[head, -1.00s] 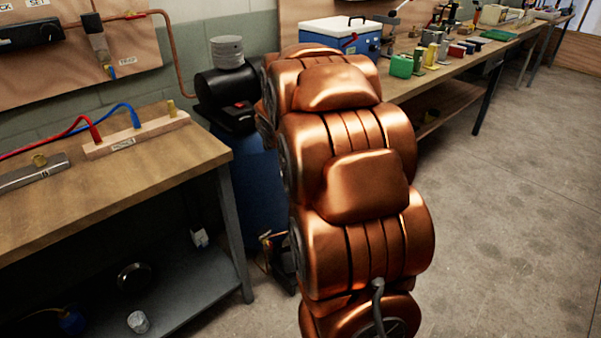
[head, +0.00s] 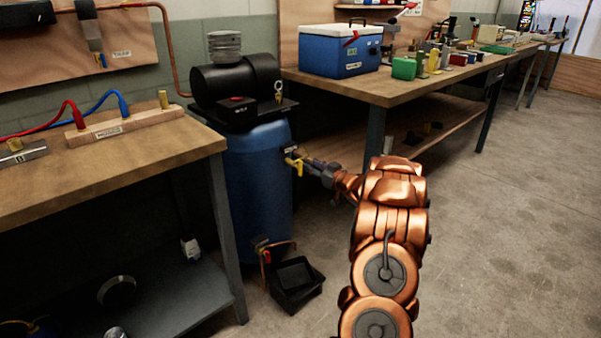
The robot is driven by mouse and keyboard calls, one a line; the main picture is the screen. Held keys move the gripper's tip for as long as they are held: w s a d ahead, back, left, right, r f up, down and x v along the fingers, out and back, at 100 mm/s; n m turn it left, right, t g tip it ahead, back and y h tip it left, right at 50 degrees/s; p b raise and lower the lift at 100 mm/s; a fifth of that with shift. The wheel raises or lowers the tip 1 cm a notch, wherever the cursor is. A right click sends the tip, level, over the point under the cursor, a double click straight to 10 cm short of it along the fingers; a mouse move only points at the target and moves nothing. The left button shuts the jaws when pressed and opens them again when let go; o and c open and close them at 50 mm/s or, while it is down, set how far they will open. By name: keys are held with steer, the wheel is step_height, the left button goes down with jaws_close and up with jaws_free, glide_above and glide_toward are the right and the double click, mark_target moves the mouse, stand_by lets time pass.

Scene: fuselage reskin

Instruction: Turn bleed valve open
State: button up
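A blue upright tank (head: 252,185) stands between the two benches, with a black compressor unit on top. A yellow-handled fitting (head: 295,163) sticks out of its upper right side. A small valve with a red part (head: 266,254) and a copper pipe sits low at the tank's front. No readable label shows which of them is the bleed valve. My gripper (head: 311,166) is at the end of my copper-coloured arm, just right of the yellow fitting. It is small and partly blurred, so contact and finger opening cannot be told.
A black tray (head: 296,282) lies on the floor below the low valve. The left bench (head: 90,185) and its dark lower shelf stand close to the tank. The right bench (head: 400,88) carries a blue cooler (head: 340,50) and several items. The floor at right is clear.

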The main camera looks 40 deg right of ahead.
mark_target(302, 163)
steer(key=shift+y, duration=0.3)
steer(key=shift+w+d+f+b, duration=0.1)
steer(key=shift+w+f+b, duration=0.2)
steer(key=shift+w, duration=0.85)
steer(key=shift+w+d+f+b, duration=0.15)
steer(key=shift+w+b, duration=0.1)
steer(key=shift+w, duration=0.85)
steer(key=shift+w+f+b, duration=0.25)
steer(key=shift+w+b, duration=0.05)
steer(key=shift+w, duration=0.85)
steer(key=shift+c, duration=0.2)
jaws_close()
